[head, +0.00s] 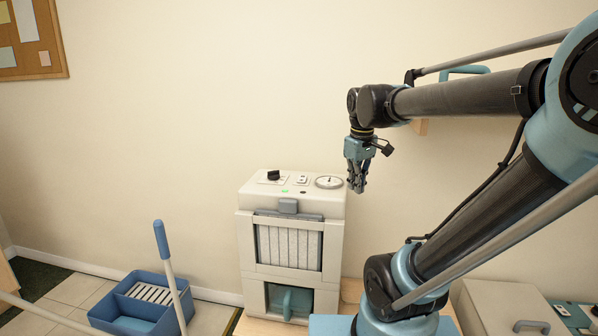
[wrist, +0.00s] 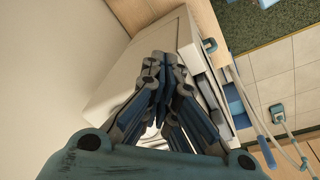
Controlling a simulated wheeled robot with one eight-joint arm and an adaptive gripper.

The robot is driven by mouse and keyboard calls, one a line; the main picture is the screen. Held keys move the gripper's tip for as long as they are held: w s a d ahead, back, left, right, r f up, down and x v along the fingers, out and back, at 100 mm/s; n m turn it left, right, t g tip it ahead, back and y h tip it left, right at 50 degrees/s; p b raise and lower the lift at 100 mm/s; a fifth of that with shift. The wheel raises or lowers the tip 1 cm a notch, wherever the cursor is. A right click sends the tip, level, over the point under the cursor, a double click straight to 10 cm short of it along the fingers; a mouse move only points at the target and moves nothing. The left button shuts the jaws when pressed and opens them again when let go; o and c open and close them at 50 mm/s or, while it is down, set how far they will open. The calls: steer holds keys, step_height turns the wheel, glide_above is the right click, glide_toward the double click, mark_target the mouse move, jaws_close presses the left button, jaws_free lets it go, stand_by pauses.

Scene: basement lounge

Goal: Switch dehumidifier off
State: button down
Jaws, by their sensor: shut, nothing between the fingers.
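The dehumidifier (head: 246,230) is a cream box standing against the wall in the head view.
A blue mop bucket (head: 150,300) with a blue-ended handle (head: 161,240) stands on the floor at left. A grey case (head: 500,310) lies at lower right. A cork board (head: 35,40) hangs at upper left. The space above the dehumidifier is clear.

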steer(key=w+a+r+n, duration=0.5)
steer(key=w+a+r, duration=0.2)
steer(key=w+a, duration=0.1)
step_height(320, 180, up, 5)
steer(key=n, duration=0.4)
glide_above(302, 179)
steer(key=a, duration=0.1)
steer(key=shift+a+r, duration=0.2)
steer(key=f, duration=0.4)
steer(key=w+f, duration=0.1)
steer(key=f, duration=0.9)
steer(key=shift+w+d, duration=0.15)
steer(key=shift+w, duration=0.2)
steer(key=shift+a+g, duration=0.2)
steer(key=shift+g, duration=0.1)
steer(key=shift+f, duration=0.1)
